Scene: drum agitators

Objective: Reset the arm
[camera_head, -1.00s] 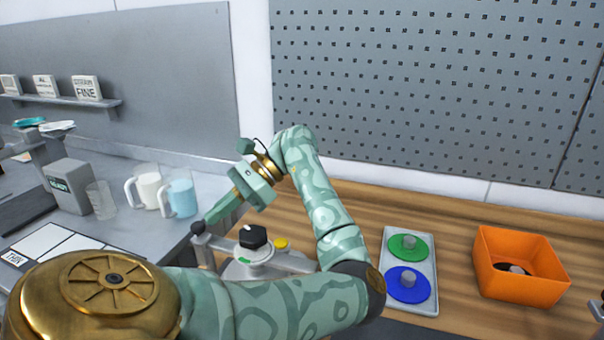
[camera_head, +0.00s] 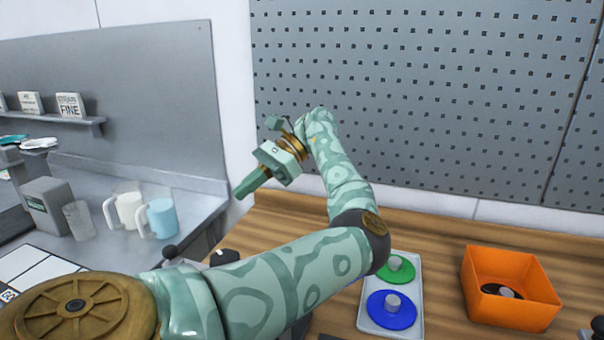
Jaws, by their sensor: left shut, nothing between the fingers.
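My left arm comes in from the lower left and bends up at the elbow over the wooden bench. My left gripper (camera_head: 240,194) is raised in front of the grey backboards, pointing down and to the left. Its fingers are together and hold nothing. It is clear of the mugs and of the bench. My right gripper cannot be made out; only a small grey piece shows at the lower right edge.
A pale tray (camera_head: 366,325) holds a green disc (camera_head: 400,274) and a blue disc (camera_head: 381,313). An orange bin (camera_head: 512,313) with a dark disc inside stands right of it. A white mug (camera_head: 128,211) and a light-blue mug (camera_head: 162,217) stand on the left counter. A black knob (camera_head: 224,257) is partly hidden behind my arm.

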